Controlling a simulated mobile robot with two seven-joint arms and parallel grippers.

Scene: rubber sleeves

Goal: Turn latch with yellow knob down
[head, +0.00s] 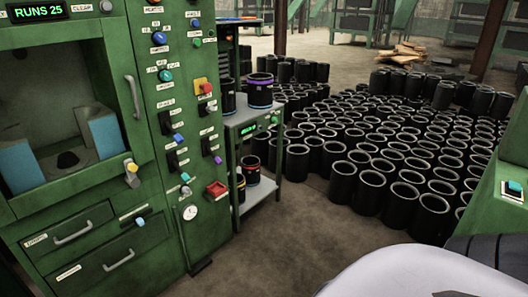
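The latch (131,177) is a small light-metal piece on the green machine, at the lower right of the window opening. Its yellow knob (132,168) shows at the upper part of the latch, with the metal body below it. The latch is small in the head view, so its exact angle is hard to tell. Neither my left nor my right gripper is in view, and nothing touches the latch.
The green machine (150,110) carries a door handle (133,97), drawers (70,232), a blue-knobbed latch (140,222) and several coloured knobs. A small cart (262,118) holds sleeves. Many black sleeves (400,150) crowd the floor behind. Floor in front is clear.

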